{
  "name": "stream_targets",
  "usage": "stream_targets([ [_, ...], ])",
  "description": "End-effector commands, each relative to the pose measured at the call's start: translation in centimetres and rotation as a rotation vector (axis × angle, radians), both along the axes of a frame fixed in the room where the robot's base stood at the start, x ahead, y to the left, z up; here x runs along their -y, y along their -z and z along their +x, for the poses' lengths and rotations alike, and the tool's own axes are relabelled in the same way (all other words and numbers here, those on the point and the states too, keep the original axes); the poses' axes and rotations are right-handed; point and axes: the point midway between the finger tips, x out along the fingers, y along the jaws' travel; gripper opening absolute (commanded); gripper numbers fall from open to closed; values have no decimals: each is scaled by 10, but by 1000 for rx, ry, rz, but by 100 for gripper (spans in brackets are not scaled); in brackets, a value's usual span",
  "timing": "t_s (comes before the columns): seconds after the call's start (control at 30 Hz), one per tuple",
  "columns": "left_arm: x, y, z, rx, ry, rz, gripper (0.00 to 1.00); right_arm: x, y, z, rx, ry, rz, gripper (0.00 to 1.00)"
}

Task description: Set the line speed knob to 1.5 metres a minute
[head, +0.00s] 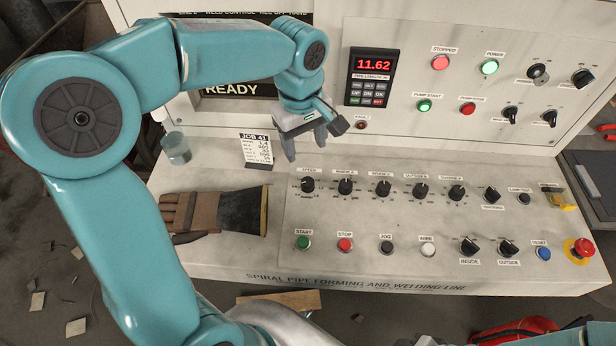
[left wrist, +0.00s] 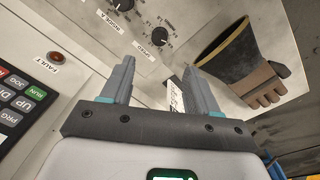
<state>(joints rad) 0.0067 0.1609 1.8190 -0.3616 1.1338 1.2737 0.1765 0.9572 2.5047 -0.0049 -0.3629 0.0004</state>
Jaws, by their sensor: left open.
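The leftmost black knob (head: 307,185) of the upper row on the sloping console seems to be the line speed knob.
Several similar knobs (head: 344,187) continue rightward. Below are a green start button (head: 303,242) and a red stop button (head: 345,244). The display (head: 373,65) reads 11.62. A red emergency button (head: 582,247) is far right.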

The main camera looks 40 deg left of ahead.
Motion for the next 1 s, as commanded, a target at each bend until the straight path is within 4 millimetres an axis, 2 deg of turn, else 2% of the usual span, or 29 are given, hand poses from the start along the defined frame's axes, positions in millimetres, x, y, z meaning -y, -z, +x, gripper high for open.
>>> stream_targets([
  [0.03, 0, 13, -1, -7, 0, 1, 60, 0, 1, 0, 0, 0, 0, 43],
  [0.3, 2, 78, 1, -7, 1, 0, 60, 0, 1, 0, 0, -1, 0, 43],
  [0.5, 2, 113, 5, -4, 0, 0, 60, 0, 0, 0, 0, 0, 0, 43],
  [0.7, 2, 128, 7, -1, 0, 0, 60, 0, 0, 0, 0, -1, 0, 43],
  [0.97, 1, 129, 8, 0, 0, 0, 60, 0, 0, 0, 0, 0, 0, 43],
  [1.0, 1, 129, 8, 0, 0, 0, 50, 0, 0, 0, 0, -1, 0, 43],
])
